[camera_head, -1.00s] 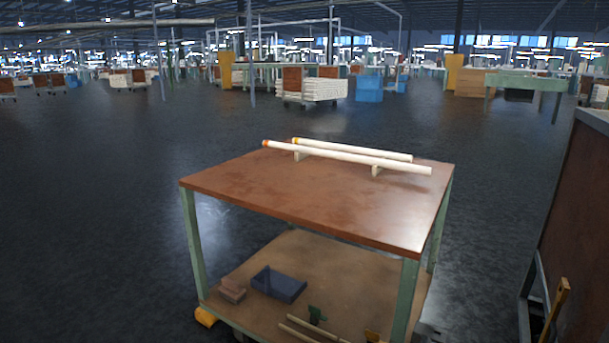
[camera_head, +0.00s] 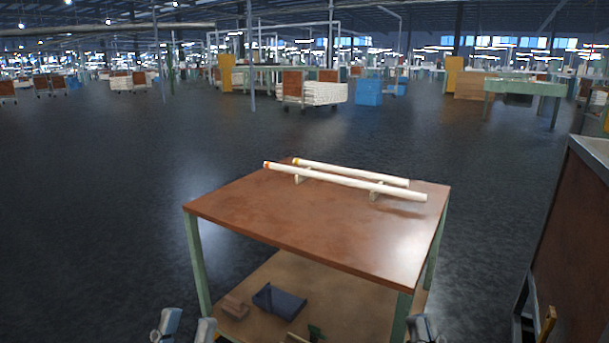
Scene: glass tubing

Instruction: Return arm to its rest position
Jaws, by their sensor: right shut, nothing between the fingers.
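Two white glass tubes lie side by side on small supports on the brown cart top (camera_head: 310,225). The front tube (camera_head: 345,182) and the rear tube (camera_head: 350,172) both have orange or red marks at their left ends. My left gripper (camera_head: 187,328) is at the bottom edge, left of the cart's front leg, with its two fingers apart and nothing between them. My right gripper (camera_head: 422,328) is at the bottom edge by the cart's front right leg, shut and empty. Both grippers are well away from the tubes, and most of both arms is out of view.
The cart's lower shelf holds a dark blue tray (camera_head: 279,301), a small brown block (camera_head: 235,306) and a green piece (camera_head: 316,332). A brown-sided bench (camera_head: 575,235) stands close on the right. Dark floor (camera_head: 90,220) is clear on the left.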

